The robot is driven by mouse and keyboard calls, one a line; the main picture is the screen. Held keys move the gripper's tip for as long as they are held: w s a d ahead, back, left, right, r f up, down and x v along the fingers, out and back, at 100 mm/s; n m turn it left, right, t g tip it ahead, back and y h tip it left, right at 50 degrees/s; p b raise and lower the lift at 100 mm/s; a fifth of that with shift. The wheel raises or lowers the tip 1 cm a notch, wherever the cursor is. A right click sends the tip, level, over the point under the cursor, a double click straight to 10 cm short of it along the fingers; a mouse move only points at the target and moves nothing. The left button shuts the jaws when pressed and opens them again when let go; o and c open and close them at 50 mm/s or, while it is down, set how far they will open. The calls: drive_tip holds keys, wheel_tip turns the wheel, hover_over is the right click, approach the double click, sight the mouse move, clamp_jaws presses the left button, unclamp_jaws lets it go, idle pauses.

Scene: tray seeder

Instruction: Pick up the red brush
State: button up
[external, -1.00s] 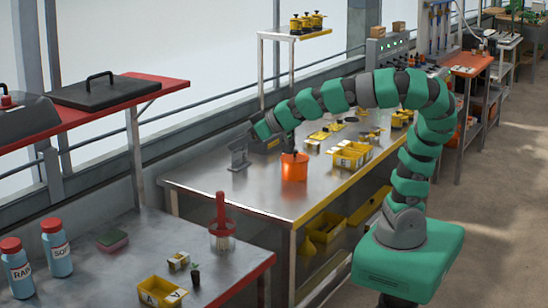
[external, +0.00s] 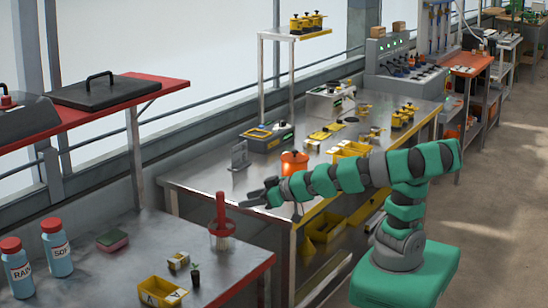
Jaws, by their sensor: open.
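My gripper (external: 246,198) is open and empty. It appears just right of the brush handle, with its fingers pointing left toward it. I cannot tell the exact depth gap between them.
Blue bottles with red caps (external: 57,250), a sponge (external: 112,239), a yellow bin (external: 160,292) and a small seedling (external: 195,276) are on the near table. An orange pot (external: 294,160) stands on the long bench behind my arm.

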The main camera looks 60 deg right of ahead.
sight(222, 221)
drive_tip(key=shift+b+x, duration=0.4)
drive_tip(key=shift+x, duration=5.8)
drive_tip(key=shift+r, duration=0.2)
drive_tip(key=shift+c, duration=0.3)
clamp_jaws()
